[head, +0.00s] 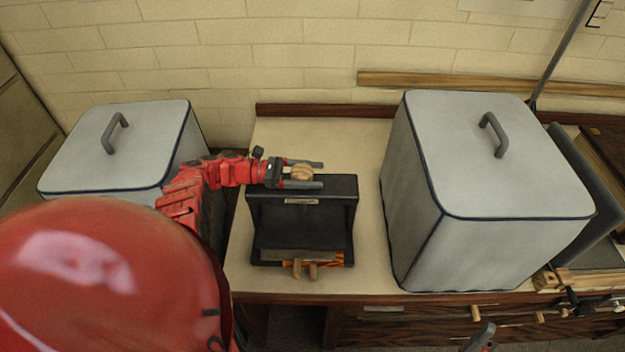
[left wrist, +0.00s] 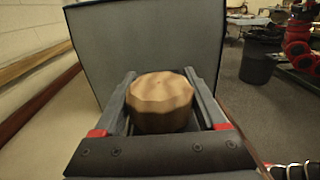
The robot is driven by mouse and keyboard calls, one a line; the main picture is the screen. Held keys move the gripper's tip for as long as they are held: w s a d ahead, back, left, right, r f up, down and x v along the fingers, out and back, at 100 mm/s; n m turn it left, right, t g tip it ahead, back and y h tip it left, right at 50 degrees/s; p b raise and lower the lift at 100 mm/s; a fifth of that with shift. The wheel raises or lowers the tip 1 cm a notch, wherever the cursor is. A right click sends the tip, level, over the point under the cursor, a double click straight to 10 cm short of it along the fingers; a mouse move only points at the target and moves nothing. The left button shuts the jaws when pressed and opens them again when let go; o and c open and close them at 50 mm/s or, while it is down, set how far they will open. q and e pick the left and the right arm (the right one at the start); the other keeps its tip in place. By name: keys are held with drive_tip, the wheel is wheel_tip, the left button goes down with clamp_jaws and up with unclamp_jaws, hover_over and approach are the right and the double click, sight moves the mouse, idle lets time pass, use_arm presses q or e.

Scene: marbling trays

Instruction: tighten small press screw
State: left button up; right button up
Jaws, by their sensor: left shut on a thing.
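The small press (head: 302,215) is a dark frame standing on the pale countertop. Its screw has a round, faceted wooden knob (head: 302,173) on top, which also fills the middle of the left wrist view (left wrist: 162,100). My left gripper (head: 318,174) reaches in from the left above the press. Its two fingers lie on either side of the knob and are shut on it. The screw shaft below the knob is hidden. A grey tip with some red at the bottom edge appears to be part of my right gripper (head: 481,338); its jaw state does not show.
A large grey covered box (head: 490,190) stands close to the right of the press, and another grey covered box (head: 120,150) stands at left. Wooden pegs (head: 305,269) stick out at the press's front. Bare countertop (head: 345,140) shows behind it.

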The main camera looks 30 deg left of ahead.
use_arm(q)
drive_tip(key=shift+s+a+f+m+g+b, duration=0.2)
drive_tip(key=shift+f+b, duration=0.3)
drive_tip(key=shift+b, duration=0.65)
drive_tip(key=shift+s+d+f+g+b, duration=0.15)
drive_tip(key=shift+f+g+b, duration=0.25)
drive_tip(key=shift+b, duration=0.8)
drive_tip(key=shift+s+a+f+m+g+b, duration=0.15)
drive_tip(key=shift+f+b, duration=0.4)
drive_tip(key=shift+b, duration=0.6)
drive_tip(key=shift+o, duration=0.2)
drive_tip(key=b, duration=0.1)
drive_tip(key=r+b, duration=0.1)
drive_tip(key=b, duration=0.1)
drive_tip(key=shift+w+d+r+m+g+h, duration=0.15)
drive_tip(key=shift+m+g+h, duration=0.1)
drive_tip(key=shift+h, duration=0.15)
drive_tip(key=shift+r+b, duration=0.45)
drive_tip(key=shift+b, duration=0.35)
drive_tip(key=shift+d+r, duration=0.1)
drive_tip(key=shift+r, duration=0.2)
drive_tip(key=shift+w+r+m+h, duration=0.15)
drive_tip(key=shift+r+m+h, duration=0.1)
drive_tip(key=shift+m+h, duration=0.05)
drive_tip(key=shift+c, duration=0.2)
drive_tip(key=o, duration=1.1)
drive_tip(key=shift+d, duration=0.15)
drive_tip(key=shift+o, duration=1.1)
drive_tip(key=shift+w+d+r, duration=0.1)
drive_tip(key=shift+d, duration=0.05)
